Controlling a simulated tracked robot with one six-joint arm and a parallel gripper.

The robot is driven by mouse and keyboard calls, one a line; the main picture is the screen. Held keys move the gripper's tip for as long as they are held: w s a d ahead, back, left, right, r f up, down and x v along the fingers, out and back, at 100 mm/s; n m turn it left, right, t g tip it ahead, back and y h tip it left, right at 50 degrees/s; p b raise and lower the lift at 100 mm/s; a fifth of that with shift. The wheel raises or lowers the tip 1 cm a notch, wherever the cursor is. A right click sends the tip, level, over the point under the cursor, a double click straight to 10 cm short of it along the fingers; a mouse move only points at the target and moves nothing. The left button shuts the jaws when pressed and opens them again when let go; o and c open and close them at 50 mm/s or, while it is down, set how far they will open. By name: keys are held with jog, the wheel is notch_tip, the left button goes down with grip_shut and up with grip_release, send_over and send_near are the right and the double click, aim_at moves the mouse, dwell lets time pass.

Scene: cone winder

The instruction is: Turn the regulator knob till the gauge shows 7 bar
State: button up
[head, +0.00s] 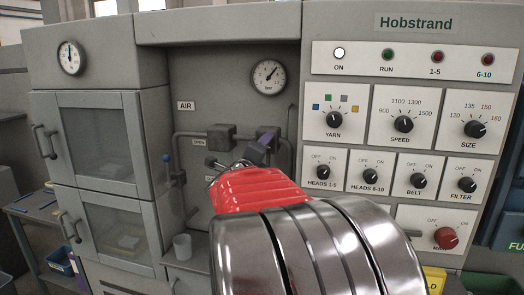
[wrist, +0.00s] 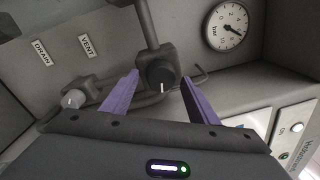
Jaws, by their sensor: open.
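The pressure gauge (head: 269,77) is a white dial marked bar on the grey panel. Its needle points to the upper right in the head view; the figures are too small to read surely. The gauge also shows in the wrist view (wrist: 227,25). The dark round regulator knob (wrist: 160,76), with a white mark, sits on a pipe block in the wrist view. My gripper (wrist: 160,78) is open, its purple fingers to the left and right of the knob in the picture. I cannot tell whether they touch it. In the head view my gripper (head: 258,150) and arm hide the knob.
Pipes run beside the fingers. The switch panel (head: 343,110) is to the right.

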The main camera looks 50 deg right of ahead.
jog(key=shift+a, duration=0.15)
jog(key=v, duration=1.3)
jog(key=shift+a, duration=0.25)
jog(key=shift+f, duration=0.1)
